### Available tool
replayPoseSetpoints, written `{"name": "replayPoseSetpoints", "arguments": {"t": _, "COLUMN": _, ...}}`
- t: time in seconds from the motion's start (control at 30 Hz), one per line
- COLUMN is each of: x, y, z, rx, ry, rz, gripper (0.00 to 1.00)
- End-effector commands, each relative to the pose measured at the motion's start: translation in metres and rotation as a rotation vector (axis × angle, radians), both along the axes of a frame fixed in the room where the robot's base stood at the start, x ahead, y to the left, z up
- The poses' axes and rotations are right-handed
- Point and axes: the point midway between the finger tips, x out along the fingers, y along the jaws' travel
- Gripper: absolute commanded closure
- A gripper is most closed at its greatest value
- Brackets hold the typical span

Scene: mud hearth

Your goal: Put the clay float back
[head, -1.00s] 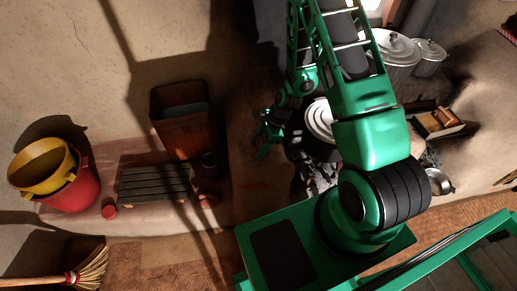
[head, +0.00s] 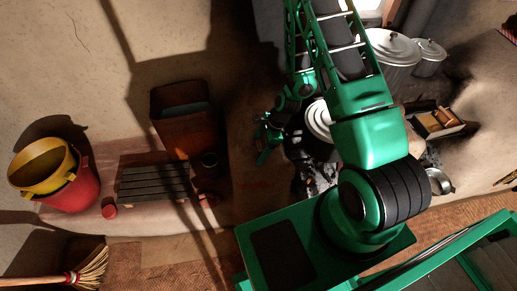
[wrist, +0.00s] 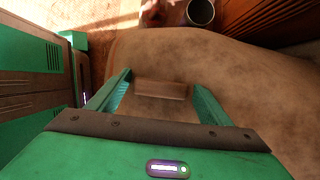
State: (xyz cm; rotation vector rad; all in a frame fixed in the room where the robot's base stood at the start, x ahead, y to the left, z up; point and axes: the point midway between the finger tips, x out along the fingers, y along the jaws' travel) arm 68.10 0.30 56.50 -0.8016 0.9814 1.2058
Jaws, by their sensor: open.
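My gripper (wrist: 162,88) is open in the wrist view, its two green fingers spread over the mud surface. A small tan-brown block (wrist: 162,90) shows between the fingers; it may be the clay float, but I cannot tell for certain. No finger is seen closed on it. In the head view my gripper (head: 265,143) is at the left side of the dark stove area, partly hidden by my arm. I cannot make out the clay float in the head view.
A brown bin (head: 184,135), a dark slatted rack (head: 153,183) and a dark cup (head: 210,159) stand left of my gripper. A red bucket (head: 72,193) holds a yellow one. A wooden tray (head: 437,122) and lidded pots (head: 392,48) are at right. The wrist view shows a metal cup (wrist: 201,12).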

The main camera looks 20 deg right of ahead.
Motion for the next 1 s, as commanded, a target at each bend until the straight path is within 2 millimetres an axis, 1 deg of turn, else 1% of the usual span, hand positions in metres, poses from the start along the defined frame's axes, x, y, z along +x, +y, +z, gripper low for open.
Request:
{"name": "replayPoseSetpoints", "arguments": {"t": 0.17, "x": 0.000, "y": -0.007, "z": 0.017, "rx": 0.000, "ry": -0.002, "rz": -0.002, "gripper": 0.27}}
{"name": "replayPoseSetpoints", "arguments": {"t": 0.5, "x": -0.004, "y": -0.030, "z": 0.073, "rx": -0.001, "ry": -0.004, "rz": -0.003, "gripper": 0.27}}
{"name": "replayPoseSetpoints", "arguments": {"t": 0.6, "x": -0.006, "y": -0.036, "z": 0.087, "rx": -0.001, "ry": -0.004, "rz": -0.002, "gripper": 0.27}}
{"name": "replayPoseSetpoints", "arguments": {"t": 0.8, "x": -0.007, "y": -0.043, "z": 0.105, "rx": 0.000, "ry": -0.002, "rz": -0.002, "gripper": 0.27}}
{"name": "replayPoseSetpoints", "arguments": {"t": 1.0, "x": -0.008, "y": -0.045, "z": 0.111, "rx": 0.000, "ry": 0.000, "rz": -0.001, "gripper": 0.27}}
